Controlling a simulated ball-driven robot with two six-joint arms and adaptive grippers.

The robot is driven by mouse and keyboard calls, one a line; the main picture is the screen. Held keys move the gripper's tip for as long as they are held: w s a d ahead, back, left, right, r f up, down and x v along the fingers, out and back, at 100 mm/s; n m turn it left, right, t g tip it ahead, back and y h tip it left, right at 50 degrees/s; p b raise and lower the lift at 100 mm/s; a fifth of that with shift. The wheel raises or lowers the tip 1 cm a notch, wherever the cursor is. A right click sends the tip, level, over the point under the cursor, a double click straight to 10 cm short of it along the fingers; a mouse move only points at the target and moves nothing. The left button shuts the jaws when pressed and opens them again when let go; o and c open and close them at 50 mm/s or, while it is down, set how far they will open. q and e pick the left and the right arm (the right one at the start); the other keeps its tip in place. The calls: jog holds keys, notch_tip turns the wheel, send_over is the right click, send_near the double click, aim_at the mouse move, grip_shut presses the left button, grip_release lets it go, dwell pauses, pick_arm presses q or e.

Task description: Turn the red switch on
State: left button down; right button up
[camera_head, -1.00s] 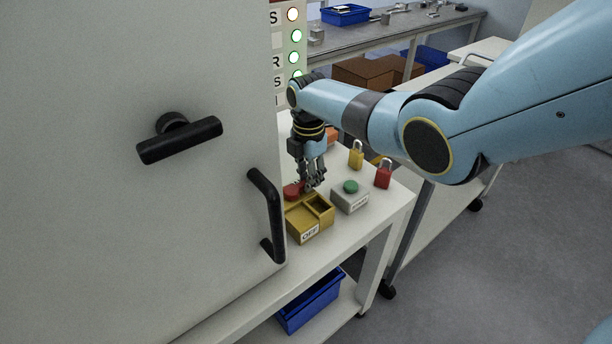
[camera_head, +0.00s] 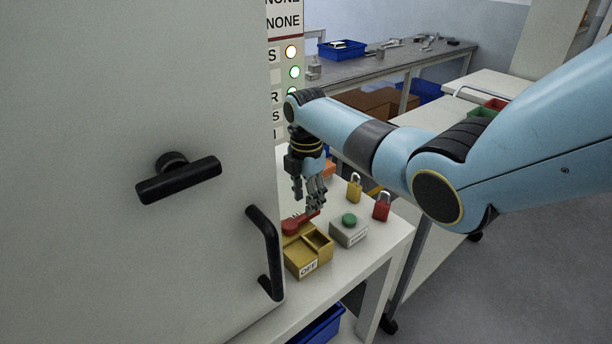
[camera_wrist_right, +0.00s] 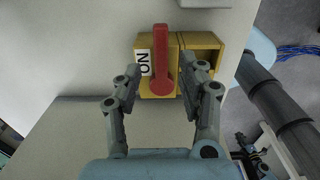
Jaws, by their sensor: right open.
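The switch is a yellow box (camera_head: 307,258) on the white bench, with an OFF label on its near face. Its red lever (camera_head: 297,225) lies along the far side of the box's top. In the right wrist view the red lever (camera_wrist_right: 161,50) lies beside the ON label (camera_wrist_right: 143,62), and its round end is toward my gripper. My right gripper (camera_head: 311,202) is just above the lever and points down. It is open, and its fingers (camera_wrist_right: 160,72) are on either side of the lever with nothing held. Contact cannot be told. My left gripper is not in view.
A grey box with a green button (camera_head: 349,220) stands right of the switch. A yellow padlock (camera_head: 354,190) and a red padlock (camera_head: 381,208) stand behind it. A large cabinet door with a black handle (camera_head: 264,252) borders the left. A blue bin (camera_head: 318,328) is below.

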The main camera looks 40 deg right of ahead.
notch_tip(320, 180, up, 8)
jog(key=shift+f, duration=0.1)
dwell(0.5)
